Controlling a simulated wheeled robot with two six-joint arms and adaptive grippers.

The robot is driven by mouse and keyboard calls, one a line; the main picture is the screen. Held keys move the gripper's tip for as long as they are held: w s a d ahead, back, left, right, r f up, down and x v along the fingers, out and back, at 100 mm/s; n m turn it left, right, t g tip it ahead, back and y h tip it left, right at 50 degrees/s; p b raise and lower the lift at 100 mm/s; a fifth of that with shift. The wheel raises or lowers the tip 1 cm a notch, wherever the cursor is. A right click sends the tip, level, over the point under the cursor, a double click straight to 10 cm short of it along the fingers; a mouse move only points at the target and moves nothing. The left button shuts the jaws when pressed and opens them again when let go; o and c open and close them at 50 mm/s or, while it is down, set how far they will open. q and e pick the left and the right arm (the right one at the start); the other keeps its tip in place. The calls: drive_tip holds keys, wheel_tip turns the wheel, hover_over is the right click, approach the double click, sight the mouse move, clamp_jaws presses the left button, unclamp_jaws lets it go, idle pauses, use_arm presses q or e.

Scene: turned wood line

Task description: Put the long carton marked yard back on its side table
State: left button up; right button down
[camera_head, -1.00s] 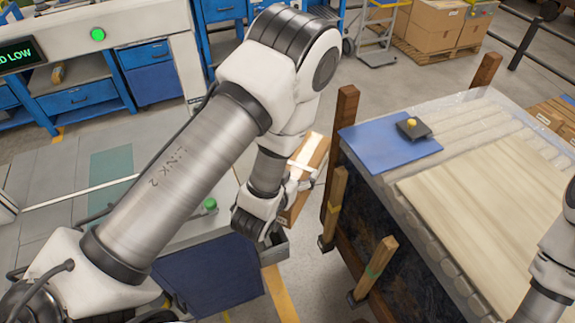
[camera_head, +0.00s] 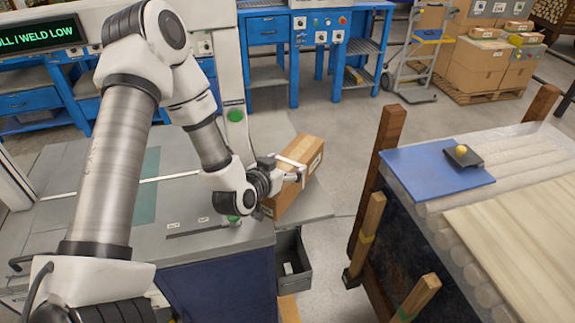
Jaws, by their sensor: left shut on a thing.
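The long carton (camera_head: 295,180) is brown, with a pale tape strip and a small label on its end. My left gripper (camera_head: 292,173) is shut on the carton near its middle. The carton is at the right end of a grey table top (camera_head: 318,203), over or on a grey side surface there. I cannot tell whether its underside touches that surface. The carton's near end is partly hidden by my gripper. My right gripper is not in view.
An open grey drawer (camera_head: 292,268) is below the table's right end. A roller conveyor (camera_head: 510,180) with a blue mat (camera_head: 435,168) and wooden posts (camera_head: 376,180) stands to the right, across a gap of bare floor. Blue workbenches (camera_head: 265,38) and stacked cartons (camera_head: 480,65) are behind.

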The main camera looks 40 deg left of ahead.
sight(289, 149)
use_arm(q)
drive_tip(key=w+a, duration=0.1)
drive_tip(key=w, duration=0.1)
drive_tip(key=w+a, duration=0.1)
drive_tip(key=w+a+p, duration=0.1)
drive_tip(key=w, duration=0.1)
drive_tip(key=shift+w+a+f, duration=0.1)
drive_tip(key=shift+w+f, duration=0.05)
drive_tip(key=shift+w, duration=0.2)
wheel_tip(289, 149, down, 3)
drive_tip(key=shift+r, duration=0.1)
drive_tip(key=shift+w+f, duration=0.1)
drive_tip(key=shift+f, duration=0.4)
drive_tip(key=shift+f, duration=0.1)
drive_tip(key=o, duration=1.6)
